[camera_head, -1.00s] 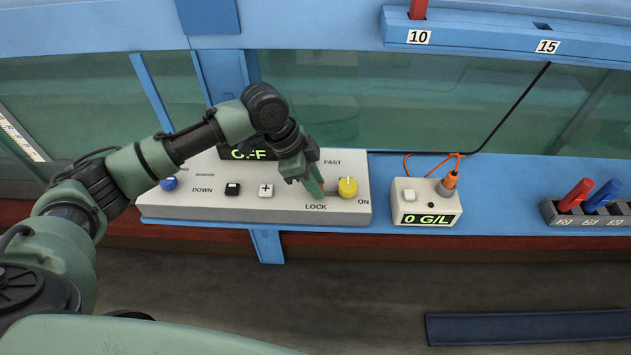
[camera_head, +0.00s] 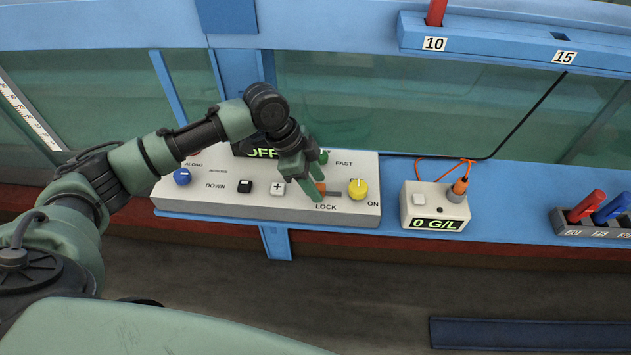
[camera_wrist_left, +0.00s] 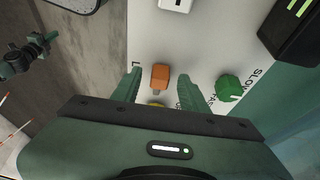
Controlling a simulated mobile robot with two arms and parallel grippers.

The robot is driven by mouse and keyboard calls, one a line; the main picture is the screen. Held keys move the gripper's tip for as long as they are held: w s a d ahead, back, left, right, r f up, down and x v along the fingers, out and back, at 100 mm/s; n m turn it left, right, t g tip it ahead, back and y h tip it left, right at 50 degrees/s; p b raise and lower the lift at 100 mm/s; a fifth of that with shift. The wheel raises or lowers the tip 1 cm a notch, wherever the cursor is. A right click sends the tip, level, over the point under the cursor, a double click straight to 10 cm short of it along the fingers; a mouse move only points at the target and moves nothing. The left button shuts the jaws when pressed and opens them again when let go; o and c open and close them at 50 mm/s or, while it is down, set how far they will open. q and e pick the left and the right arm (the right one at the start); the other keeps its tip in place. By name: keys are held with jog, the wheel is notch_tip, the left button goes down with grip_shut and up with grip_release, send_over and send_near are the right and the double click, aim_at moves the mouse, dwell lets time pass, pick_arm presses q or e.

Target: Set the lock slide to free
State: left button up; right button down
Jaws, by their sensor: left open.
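The lock slide is a small orange block (camera_head: 320,187) on the sloped grey control panel (camera_head: 228,208), just above the printed word LOCK. A short dark slot shows to its right in the head view, so it sits toward the slot's left end. My left gripper (camera_head: 313,184) is over the panel with its fingers pointing down at the slide and partly covering it. In the left wrist view, the orange slide (camera_wrist_left: 160,77) shows between the two spread green fingers (camera_wrist_left: 160,80), with gaps on both sides. My right gripper is out of view.
A yellow knob (camera_head: 358,188) stands right of the slide, and a green knob (camera_head: 323,157) behind it. A white plus button (camera_head: 277,188), a black button (camera_head: 245,186) and a blue knob (camera_head: 182,176) are to the left. A meter box (camera_head: 435,208) reads 0 G/L.

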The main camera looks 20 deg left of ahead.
pick_arm(q)
jog(key=b+v, duration=0.1)
jog(key=v, duration=0.6)
jog(key=shift+a+r+b, duration=0.2)
jog(key=shift+r+b, duration=0.05)
jog(key=shift+b, duration=0.05)
jog(key=shift+s, duration=0.15)
